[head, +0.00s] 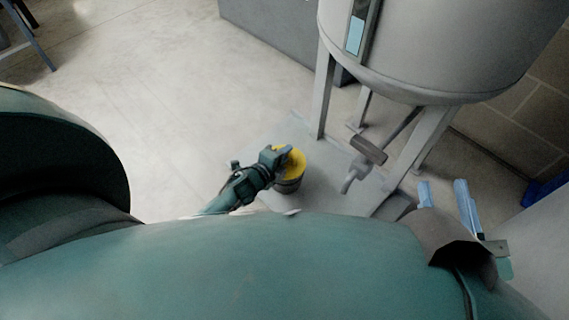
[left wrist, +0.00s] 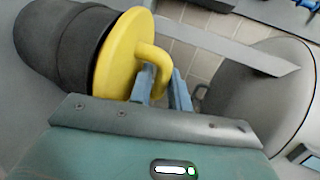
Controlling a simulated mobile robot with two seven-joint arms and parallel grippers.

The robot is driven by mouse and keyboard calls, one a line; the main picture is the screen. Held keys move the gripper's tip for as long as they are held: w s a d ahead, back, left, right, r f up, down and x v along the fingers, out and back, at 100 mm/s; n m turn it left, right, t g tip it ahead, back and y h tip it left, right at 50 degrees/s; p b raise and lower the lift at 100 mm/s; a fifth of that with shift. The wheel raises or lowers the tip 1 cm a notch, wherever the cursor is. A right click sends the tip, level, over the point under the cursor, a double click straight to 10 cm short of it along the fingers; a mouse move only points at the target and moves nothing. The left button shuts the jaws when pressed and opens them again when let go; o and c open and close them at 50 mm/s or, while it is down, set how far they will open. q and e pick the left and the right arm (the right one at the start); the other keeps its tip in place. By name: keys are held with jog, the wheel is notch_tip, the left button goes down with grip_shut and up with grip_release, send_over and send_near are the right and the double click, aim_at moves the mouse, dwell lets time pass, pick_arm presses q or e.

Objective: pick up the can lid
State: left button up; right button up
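The can lid (left wrist: 118,52) is a yellow disc with a bent yellow handle. It sits at the mouth of a dark grey can (left wrist: 62,45) in the left wrist view. In the head view the yellow lid (head: 296,166) shows on top of the can (head: 289,186), partly hidden by my gripper. My left gripper (left wrist: 163,88) has its blue fingers on either side of the handle, with little gap, and looks shut on it. In the head view it is over the lid (head: 281,157). My right gripper (head: 447,198) is at the right, fingers apart and empty.
A large grey tank (head: 440,50) on legs stands just behind and right of the can, with a pipe and valve (head: 368,150) below it. The can stands on a pale slab (head: 325,188). Open floor (head: 140,90) lies to the left.

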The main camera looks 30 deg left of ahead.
pick_arm(q)
jog(key=shift+w+f, duration=0.15)
jog(key=shift+w, duration=0.15)
jog(key=c, duration=0.4)
pick_arm(e)
jog(key=shift+r, duration=0.25)
